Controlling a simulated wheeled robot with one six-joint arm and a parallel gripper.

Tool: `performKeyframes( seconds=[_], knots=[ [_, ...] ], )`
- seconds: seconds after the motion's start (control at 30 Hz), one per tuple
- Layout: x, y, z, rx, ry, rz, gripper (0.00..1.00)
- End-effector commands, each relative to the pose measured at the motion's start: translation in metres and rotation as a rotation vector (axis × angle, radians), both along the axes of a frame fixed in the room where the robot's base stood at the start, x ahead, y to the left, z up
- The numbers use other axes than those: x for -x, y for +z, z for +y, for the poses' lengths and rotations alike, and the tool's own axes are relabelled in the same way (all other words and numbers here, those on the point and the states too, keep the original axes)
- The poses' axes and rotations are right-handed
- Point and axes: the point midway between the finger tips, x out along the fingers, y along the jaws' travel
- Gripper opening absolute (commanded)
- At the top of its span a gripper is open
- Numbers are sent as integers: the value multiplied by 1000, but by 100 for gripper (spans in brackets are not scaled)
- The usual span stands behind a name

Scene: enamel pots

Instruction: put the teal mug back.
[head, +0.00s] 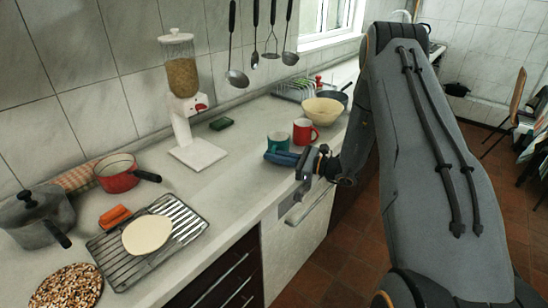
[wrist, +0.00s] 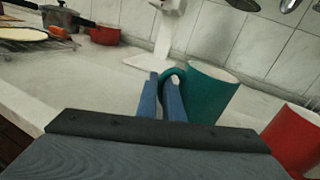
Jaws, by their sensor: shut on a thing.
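The teal mug (head: 278,142) is on or just above the counter, beside the red mug (head: 304,131). In the wrist view the teal mug (wrist: 212,92) appears with its handle toward my gripper. My gripper (head: 282,157) reaches in from the right at the counter's front edge. In the wrist view the two blue fingers of my gripper (wrist: 163,92) are closed around the mug's handle. The mug's base is partly hidden by the fingers, so I cannot tell whether it touches the counter. The red mug (wrist: 294,138) stands to the right in the wrist view.
A cream bowl (head: 322,110) and a dark pan (head: 331,97) stand behind the mugs. A cereal dispenser (head: 184,100) and a green sponge (head: 221,123) are farther left. A wire rack (head: 185,220) holds a pale flat round. The counter (head: 235,165) between rack and mugs is clear.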

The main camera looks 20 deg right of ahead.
Motion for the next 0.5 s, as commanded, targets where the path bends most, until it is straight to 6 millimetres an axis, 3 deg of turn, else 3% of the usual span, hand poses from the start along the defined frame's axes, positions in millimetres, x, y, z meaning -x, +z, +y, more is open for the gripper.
performKeyframes(
  seconds=[0.5],
  knots=[
    [0, -13, -1, 1, -2, -2, 0]
  ],
)
